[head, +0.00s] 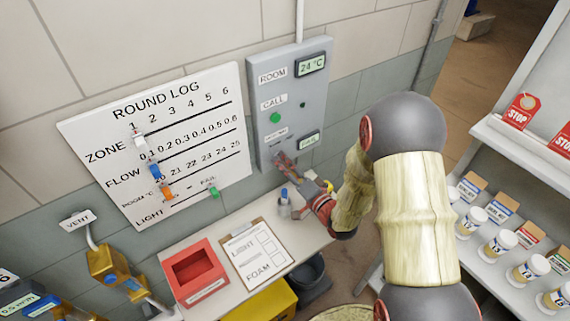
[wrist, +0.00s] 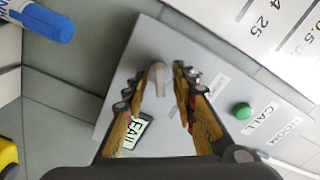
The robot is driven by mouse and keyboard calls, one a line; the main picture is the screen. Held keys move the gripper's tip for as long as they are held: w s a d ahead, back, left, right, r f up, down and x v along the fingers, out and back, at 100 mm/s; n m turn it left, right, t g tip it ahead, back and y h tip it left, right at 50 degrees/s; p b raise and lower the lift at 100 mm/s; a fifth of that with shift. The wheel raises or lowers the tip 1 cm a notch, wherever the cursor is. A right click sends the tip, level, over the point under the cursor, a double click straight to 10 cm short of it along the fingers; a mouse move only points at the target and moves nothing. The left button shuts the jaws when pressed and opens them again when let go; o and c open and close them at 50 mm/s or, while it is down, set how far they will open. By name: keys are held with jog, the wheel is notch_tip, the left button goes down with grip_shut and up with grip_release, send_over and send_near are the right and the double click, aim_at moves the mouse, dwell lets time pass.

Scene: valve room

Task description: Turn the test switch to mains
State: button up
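The grey wall panel (head: 292,95) carries a room display, a green call button (head: 275,118) and a lower display (head: 309,141). In the wrist view a pale grey switch lever (wrist: 157,78) stands out from the panel face (wrist: 150,40). My gripper (wrist: 158,88) is open, with one finger on each side of the lever; whether either touches it I cannot tell. The lower display (wrist: 136,130), partly behind a finger, appears to read FAIL. In the head view my gripper (head: 286,166) is at the panel's lower part and hides the switch. The small switch label is unreadable.
A round log board (head: 160,140) with coloured clips hangs left of the panel. Below is a ledge with a red tray (head: 168,263), a clipboard (head: 230,245) and a small marker holder (head: 284,208). Shelves with jars and red stop tags (head: 521,110) stand at right.

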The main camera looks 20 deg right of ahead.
jog(key=shift+c, duration=1)
grip_shut()
jog(key=shift+f+n+b, duration=0.1)
jog(key=shift+n+b, duration=0.2)
jog(key=shift+b, duration=0.05)
jog(key=shift+n+b, duration=4.5)
jog(key=shift+n, duration=1.1)
